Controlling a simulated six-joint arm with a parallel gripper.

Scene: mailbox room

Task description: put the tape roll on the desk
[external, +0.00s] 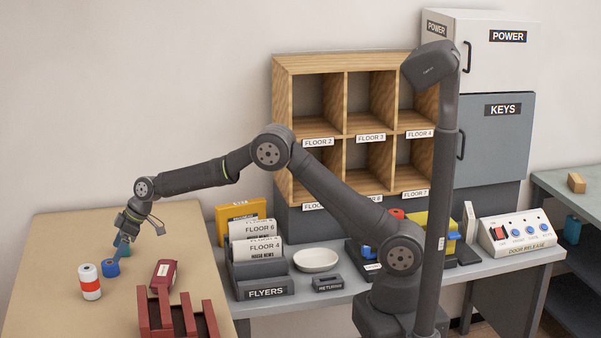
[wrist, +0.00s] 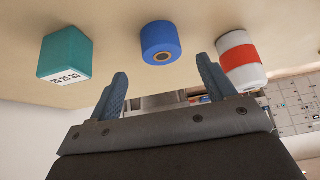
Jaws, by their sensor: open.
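A blue tape roll (external: 111,267) with a dark core rests on the tan-topped table (external: 60,250) at the left. In the wrist view the tape roll (wrist: 161,43) is at top centre, just beyond and between my fingertips. My gripper (external: 120,252) is low over the table by the roll; its jaws (wrist: 162,66) are spread and empty. I cannot tell whether a finger touches the roll.
A teal block (wrist: 66,54) and a white can with a red band (external: 90,281) stand on either side of the roll. A dark red box (external: 164,275) and a red rack (external: 178,318) are nearer the front. A flyers tray (external: 266,293) sits on the grey desk (external: 330,297).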

